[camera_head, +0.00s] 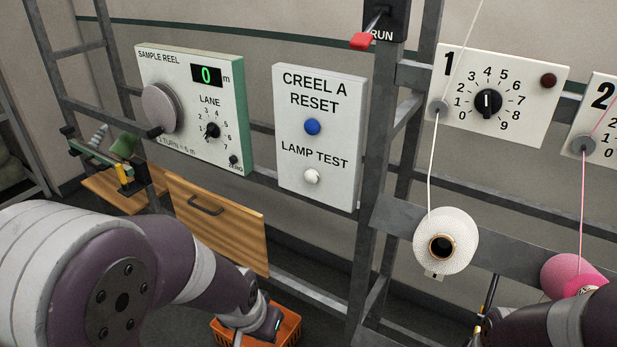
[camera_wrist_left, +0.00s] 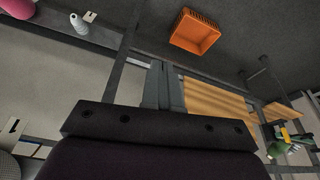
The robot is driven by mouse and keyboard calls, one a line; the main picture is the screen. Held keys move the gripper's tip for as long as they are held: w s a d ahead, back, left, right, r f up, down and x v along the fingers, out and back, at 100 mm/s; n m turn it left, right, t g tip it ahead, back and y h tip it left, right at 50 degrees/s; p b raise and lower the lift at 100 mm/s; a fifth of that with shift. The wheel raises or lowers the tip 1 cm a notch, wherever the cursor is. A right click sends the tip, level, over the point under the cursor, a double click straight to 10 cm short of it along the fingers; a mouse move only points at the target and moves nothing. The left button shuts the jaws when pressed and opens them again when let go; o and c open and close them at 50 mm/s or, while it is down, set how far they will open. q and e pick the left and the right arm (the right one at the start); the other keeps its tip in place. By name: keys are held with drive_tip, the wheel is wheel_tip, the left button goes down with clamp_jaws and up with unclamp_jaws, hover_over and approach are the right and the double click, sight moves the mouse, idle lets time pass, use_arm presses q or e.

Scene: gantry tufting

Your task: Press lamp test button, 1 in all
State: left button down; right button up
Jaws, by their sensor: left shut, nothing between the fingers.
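The white lamp test button (camera_head: 311,177) is a small round knob low on the pale panel (camera_head: 344,140), under the words LAMP TEST. The blue button (camera_head: 312,127) sits above it under CREEL A RESET. My left arm comes in at the lower left of the head view and ends below the panel, well apart from the button. In the left wrist view my left gripper (camera_wrist_left: 161,82) has its two fingers together with nothing between them. The lamp test button does not show clearly in that view. My right gripper is out of sight; only part of the right arm shows at lower right.
Left of the panel is the SAMPLE REEL box (camera_head: 190,105) with its crank disc. A wooden drawer (camera_head: 222,225) and an orange crate (camera_wrist_left: 195,31) lie below. A steel post (camera_head: 375,180) stands right of the panel. A white yarn cone (camera_head: 460,240) hangs further right.

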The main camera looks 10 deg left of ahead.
sight(311, 177)
use_arm(q)
drive_tip(key=w+d+r+m+t, duration=0.25)
drive_tip(key=w+t, duration=0.25)
drive_tip(key=w, duration=0.6)
drive_tip(key=w+a+r+m+t+y, duration=0.1)
drive_tip(key=w+r+t+y, duration=0.1)
drive_tip(key=r+t+y, duration=0.2)
drive_tip(key=w+a+r+m+t+y+b, duration=0.1)
drive_tip(key=w+a+r+m+t+y, duration=0.1)
drive_tip(key=r+t+y, duration=0.3)
wheel_tip(311, 177, up, 3)
drive_tip(key=shift+w+f+t, duration=0.2)
drive_tip(key=shift+w+t, duration=0.4)
drive_tip(key=shift+d, duration=0.1)
drive_tip(key=w+d+b, duration=0.1)
drive_tip(key=w+d, duration=0.2)
drive_tip(key=w, duration=0.5)
drive_tip(key=shift+w, duration=0.2)
